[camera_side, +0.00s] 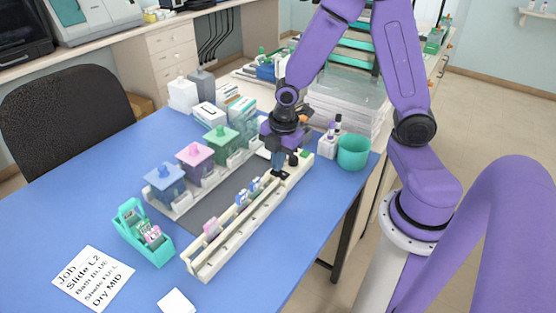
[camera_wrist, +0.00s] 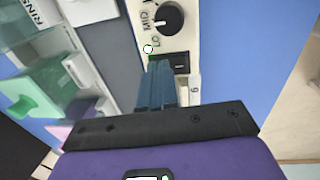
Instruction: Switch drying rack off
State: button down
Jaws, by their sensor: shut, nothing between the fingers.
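The drying rack (camera_side: 240,228) is a long cream rail holding a few slides, lying along the right side of the blue table. Its control end shows in the wrist view, with a black dial (camera_wrist: 167,20) beside the printed words MID and LO. Below the dial are a small pale round spot (camera_wrist: 148,49) and a black rocker switch (camera_wrist: 182,62). My gripper (camera_wrist: 160,68) is shut and empty, its fingertips just left of the switch. I cannot tell whether they touch the panel. In the side view my gripper (camera_side: 279,174) is low over the rack's far part.
Blue, pink and green baths (camera_side: 222,138) stand in a row left of the rack. A teal cup (camera_side: 353,152) and small bottles stand beyond its far end. A teal slide holder (camera_side: 142,232) and a job card (camera_side: 92,278) reading "Dry MID" lie at the front left.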

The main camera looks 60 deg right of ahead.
dwell(0.4)
jog(key=shift+f, duration=0.25)
jog(key=shift+s+g, duration=0.1)
jog(key=shift+g, duration=0.2)
jog(key=shift+s+r, duration=0.15)
jog(key=shift+s, duration=0.5)
jog(key=shift+r, duration=0.1)
notch_tip(320, 180, up, 14)
jog(key=s, duration=0.1)
jog(key=shift+s, duration=0.35)
dwell(0.4)
